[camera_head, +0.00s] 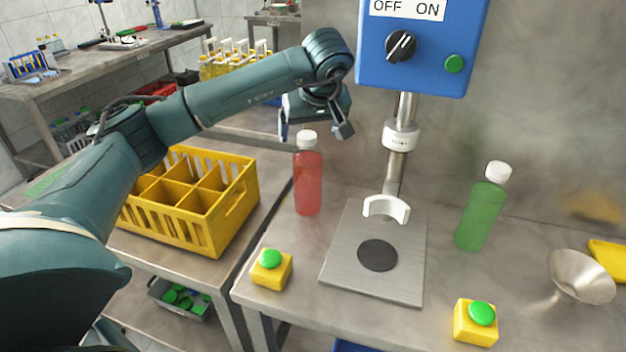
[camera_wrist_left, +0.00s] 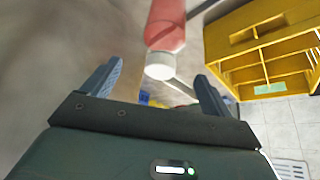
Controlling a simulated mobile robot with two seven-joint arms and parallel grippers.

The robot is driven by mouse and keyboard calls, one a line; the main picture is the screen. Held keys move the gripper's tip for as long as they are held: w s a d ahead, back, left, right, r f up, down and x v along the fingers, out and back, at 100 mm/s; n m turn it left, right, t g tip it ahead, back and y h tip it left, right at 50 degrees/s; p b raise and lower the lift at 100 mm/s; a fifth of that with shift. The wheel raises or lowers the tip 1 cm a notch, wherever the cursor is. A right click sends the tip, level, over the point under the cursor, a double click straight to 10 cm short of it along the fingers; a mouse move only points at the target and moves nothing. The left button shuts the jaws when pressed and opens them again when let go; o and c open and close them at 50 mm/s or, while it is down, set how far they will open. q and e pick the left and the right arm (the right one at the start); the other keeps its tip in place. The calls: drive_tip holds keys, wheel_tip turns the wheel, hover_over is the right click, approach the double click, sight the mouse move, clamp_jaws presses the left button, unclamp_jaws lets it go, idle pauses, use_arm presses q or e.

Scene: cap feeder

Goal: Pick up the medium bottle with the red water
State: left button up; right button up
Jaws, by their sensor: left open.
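The bottle with red water (camera_head: 308,180) stands upright on the metal table, left of the machine's plate, with a white cap on top. My left gripper (camera_head: 314,133) is open around or just above the cap in the head view; I cannot tell the exact depth. In the left wrist view, the red bottle (camera_wrist_left: 166,28) shows with its white cap between and beyond the two fingers of the gripper (camera_wrist_left: 160,85), apparently not touching them. My right gripper is not in view.
A green bottle (camera_head: 481,208) stands right of the metal plate (camera_head: 340,262). Yellow button boxes (camera_head: 272,275) sit at the front edge. A metal funnel (camera_head: 580,277) is at right. A yellow crate (camera_head: 235,215) stands on the left table. The blue switch box (camera_head: 420,75) hangs behind.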

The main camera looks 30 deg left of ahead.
sight(308, 138)
use_arm(q)
drive_tip(key=shift+a+f, duration=0.25)
drive_tip(key=shift+f, duration=0.2)
drive_tip(key=x, duration=0.5)
drive_tip(key=shift+s+d, duration=0.1)
drive_tip(key=shift+d, duration=0.05)
drive_tip(key=shift+c, duration=0.5)
drive_tip(key=shift+p, duration=0.3)
clamp_jaws()
